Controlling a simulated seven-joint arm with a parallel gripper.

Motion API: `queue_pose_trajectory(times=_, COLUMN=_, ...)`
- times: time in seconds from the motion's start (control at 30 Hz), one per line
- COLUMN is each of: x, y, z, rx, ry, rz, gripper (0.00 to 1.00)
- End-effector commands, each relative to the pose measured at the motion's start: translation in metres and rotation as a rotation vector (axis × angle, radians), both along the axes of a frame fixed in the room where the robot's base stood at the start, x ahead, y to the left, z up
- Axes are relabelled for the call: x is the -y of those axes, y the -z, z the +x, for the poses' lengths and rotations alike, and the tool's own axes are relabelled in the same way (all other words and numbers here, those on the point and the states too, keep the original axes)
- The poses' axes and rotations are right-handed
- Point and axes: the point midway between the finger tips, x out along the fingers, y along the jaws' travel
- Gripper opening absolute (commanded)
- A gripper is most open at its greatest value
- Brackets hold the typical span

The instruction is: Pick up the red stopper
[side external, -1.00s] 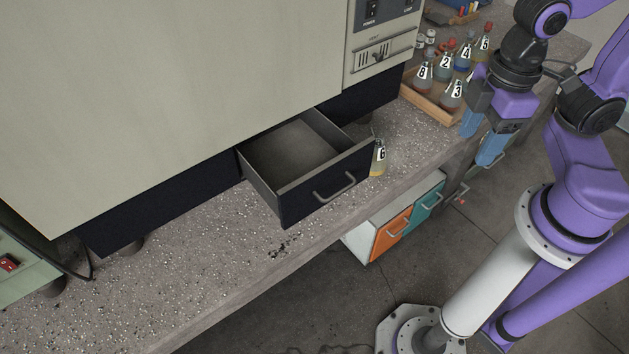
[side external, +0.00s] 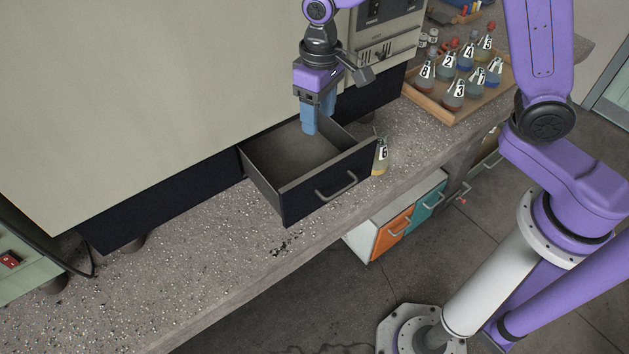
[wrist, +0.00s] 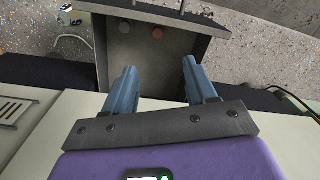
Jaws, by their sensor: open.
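The red stopper (wrist: 157,32) shows in the wrist view as a small, dull red round piece on the floor of the open drawer, near the drawer's front. A dark grey round piece (wrist: 125,27) lies to its left. My gripper (wrist: 160,68) is open and empty, its blue fingers apart. In the side view my gripper (side external: 314,122) points down over the rear part of the open drawer (side external: 330,187). I cannot make out the stopper in the side view; the drawer's front wall probably hides it.
A flask labelled 6 (side external: 379,157) stands on the bench close to the drawer's right front corner. A wooden tray (side external: 437,115) of numbered flasks is at the back right. The large cabinet (side external: 180,90) rises behind the drawer. The bench left of the drawer is clear.

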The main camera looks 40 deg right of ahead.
Motion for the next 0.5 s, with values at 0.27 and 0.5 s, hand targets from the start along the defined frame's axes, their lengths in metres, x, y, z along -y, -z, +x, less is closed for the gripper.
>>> queue_pose_trajectory(times=0.27, x=-0.004, y=0.015, z=0.021, rx=-0.004, ry=0.067, rz=0.001, gripper=0.56)
queue_pose_trajectory(times=0.5, x=-0.005, y=0.053, z=0.02, rx=-0.008, ry=0.067, rz=-0.002, gripper=0.56)
